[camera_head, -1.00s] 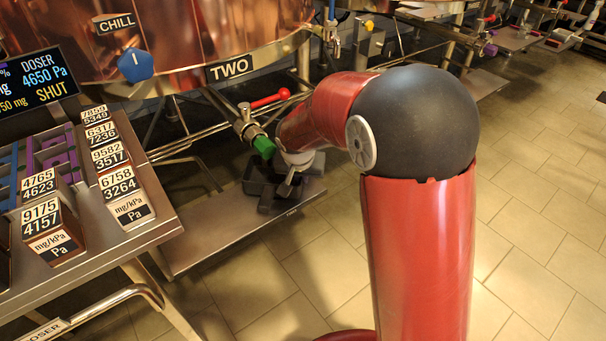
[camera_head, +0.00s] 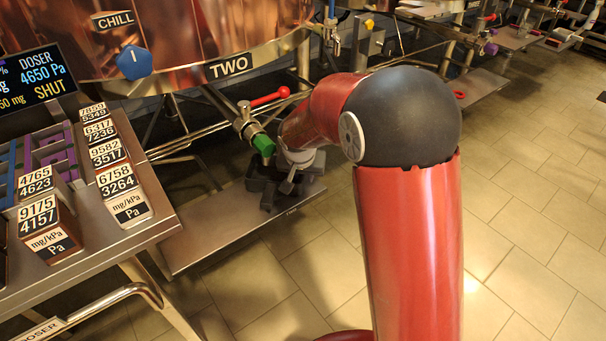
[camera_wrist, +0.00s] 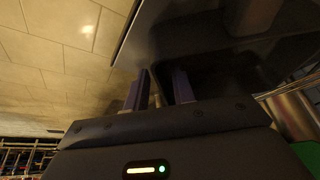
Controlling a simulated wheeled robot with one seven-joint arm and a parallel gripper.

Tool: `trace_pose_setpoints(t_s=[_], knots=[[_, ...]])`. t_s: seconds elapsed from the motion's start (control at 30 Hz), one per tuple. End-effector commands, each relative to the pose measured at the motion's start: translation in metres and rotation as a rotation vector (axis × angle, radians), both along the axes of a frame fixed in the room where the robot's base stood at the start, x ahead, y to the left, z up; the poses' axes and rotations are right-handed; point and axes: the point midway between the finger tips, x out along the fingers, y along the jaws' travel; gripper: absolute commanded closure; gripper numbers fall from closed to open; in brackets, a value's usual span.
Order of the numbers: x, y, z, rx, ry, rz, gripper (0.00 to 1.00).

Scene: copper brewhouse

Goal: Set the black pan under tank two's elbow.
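The black pan (camera_head: 257,178) sits low beneath tank two (camera_head: 230,66), at the steel shelf (camera_head: 215,232). The green-ended elbow (camera_head: 263,145) of tank two is just above it in the head view. My gripper (camera_head: 284,192) is at the pan's right side, partly hidden by my arm. In the wrist view, my gripper's two fingers (camera_wrist: 163,80) stand apart with a lit gap between them. The dark pan (camera_wrist: 225,75) lies just beyond and to the right of them. Whether the fingers touch it is too dark to tell.
A red-handled valve (camera_head: 270,98) sits just above the elbow. A console with labelled blocks (camera_head: 125,200) and a doser screen (camera_head: 38,82) stand at the left. Tiled floor (camera_head: 520,220) is open at the right.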

Motion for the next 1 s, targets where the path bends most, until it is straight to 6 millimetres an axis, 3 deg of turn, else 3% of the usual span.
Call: trace_pose_setpoints(t_s=[0.23, 0.5, 0.7, 1.0], knots=[[-0.004, 0.001, 0.017, 0.001, -0.003, 0.001, 0.75], [-0.027, 0.006, 0.072, 0.002, -0.005, 0.000, 0.75], [-0.039, 0.008, 0.102, 0.001, -0.002, 0.001, 0.75], [-0.046, 0.008, 0.115, 0.001, -0.001, 0.000, 0.75]])
